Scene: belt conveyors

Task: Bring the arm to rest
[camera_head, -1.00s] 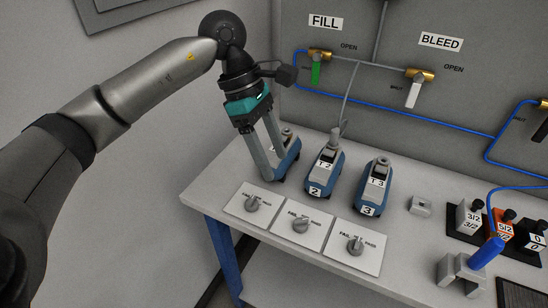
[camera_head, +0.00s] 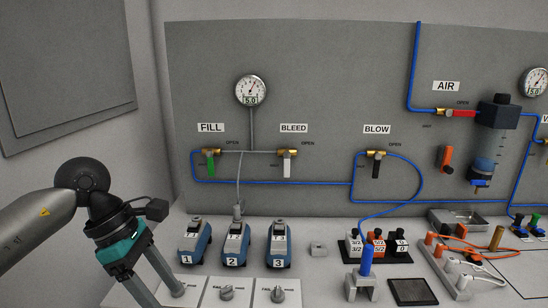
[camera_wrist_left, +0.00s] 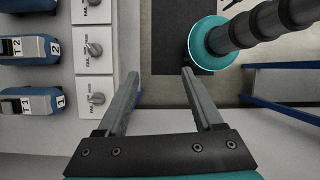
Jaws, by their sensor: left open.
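My left arm comes in from the left edge of the head view. Its gripper (camera_head: 166,292) has a teal band and two grey fingers, is open and empty, and points down over the bench's front left corner, overlapping the first knob plate. The left wrist view shows the two fingers (camera_wrist_left: 160,76) well apart with nothing between them, beside the column of knob plates (camera_wrist_left: 96,48). My right gripper is not in view.
Blue testers 1 (camera_head: 194,243), 2 (camera_head: 232,244) and 3 (camera_head: 279,244) stand behind the knob plates. To the right are a blue-handled fixture (camera_head: 364,266), valve blocks (camera_head: 376,244) and a dark pad (camera_head: 412,291). The grey wall panel (camera_head: 310,100) carries valves and gauges.

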